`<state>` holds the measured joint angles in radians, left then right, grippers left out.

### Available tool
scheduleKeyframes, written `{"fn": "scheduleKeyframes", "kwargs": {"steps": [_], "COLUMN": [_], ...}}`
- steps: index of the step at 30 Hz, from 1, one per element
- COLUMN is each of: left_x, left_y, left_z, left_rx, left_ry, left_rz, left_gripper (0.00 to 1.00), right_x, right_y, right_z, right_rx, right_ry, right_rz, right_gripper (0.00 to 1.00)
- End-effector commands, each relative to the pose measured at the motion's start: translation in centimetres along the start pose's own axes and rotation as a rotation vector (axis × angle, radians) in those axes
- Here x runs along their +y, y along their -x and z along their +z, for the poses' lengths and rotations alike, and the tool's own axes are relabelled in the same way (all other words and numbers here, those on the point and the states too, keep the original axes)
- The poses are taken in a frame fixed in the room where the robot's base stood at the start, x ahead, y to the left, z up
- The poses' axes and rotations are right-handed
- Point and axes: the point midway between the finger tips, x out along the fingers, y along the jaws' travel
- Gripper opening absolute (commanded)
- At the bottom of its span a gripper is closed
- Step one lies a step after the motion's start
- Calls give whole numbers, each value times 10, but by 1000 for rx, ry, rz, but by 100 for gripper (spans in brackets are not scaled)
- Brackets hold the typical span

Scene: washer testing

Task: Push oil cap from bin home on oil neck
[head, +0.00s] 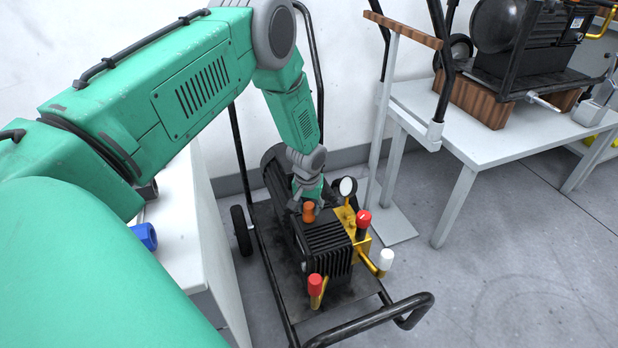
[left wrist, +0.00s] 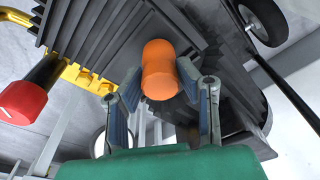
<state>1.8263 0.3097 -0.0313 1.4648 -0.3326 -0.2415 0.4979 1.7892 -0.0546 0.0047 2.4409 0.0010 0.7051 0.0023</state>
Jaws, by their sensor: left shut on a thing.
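The orange oil cap (head: 308,211) is over the top of the black finned pump (head: 328,240) on a cart. In the left wrist view, the cap (left wrist: 160,68) sits between the two fingers of my left gripper (left wrist: 158,88), which is shut on it. In the head view, my left gripper (head: 307,200) comes down from behind the cap. The oil neck is not visible; the cap and gripper cover that area. I cannot tell whether the cap touches the neck or how far down it sits. My right gripper is not in view.
A brass block with a red-topped knob (head: 363,218), a gauge (head: 347,187) and a white cap (head: 385,259) stands close right of the gripper. A red-capped pipe (head: 315,285) is in front. A blue part (head: 145,236) lies on the left bench (head: 188,215).

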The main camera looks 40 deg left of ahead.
Motion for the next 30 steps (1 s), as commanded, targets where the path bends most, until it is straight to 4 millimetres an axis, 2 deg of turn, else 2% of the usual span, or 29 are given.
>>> {"fn": "scheduleKeyframes", "kwargs": {"steps": [1, 2, 3, 12, 16, 30], "left_x": [0, 0, 0, 0, 1, 0], "left_y": [-2, -2, -2, 0, 8, 98], "left_z": [1, 1, 2, 1, 0, 0], "left_rx": [-2, -2, -2, -1, 0, -1], "left_ry": [0, 0, 0, 0, 0, 0], "left_rz": [0, 0, 0, 0, 1, 2], "left_gripper": [9, 40, 53, 53, 53, 53], "right_x": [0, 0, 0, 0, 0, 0], "right_y": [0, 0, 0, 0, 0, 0], "right_z": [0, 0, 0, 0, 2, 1], "right_rx": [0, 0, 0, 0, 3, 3], "right_ry": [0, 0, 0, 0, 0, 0], "right_rz": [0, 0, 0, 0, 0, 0], "right_gripper": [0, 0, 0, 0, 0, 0]}}
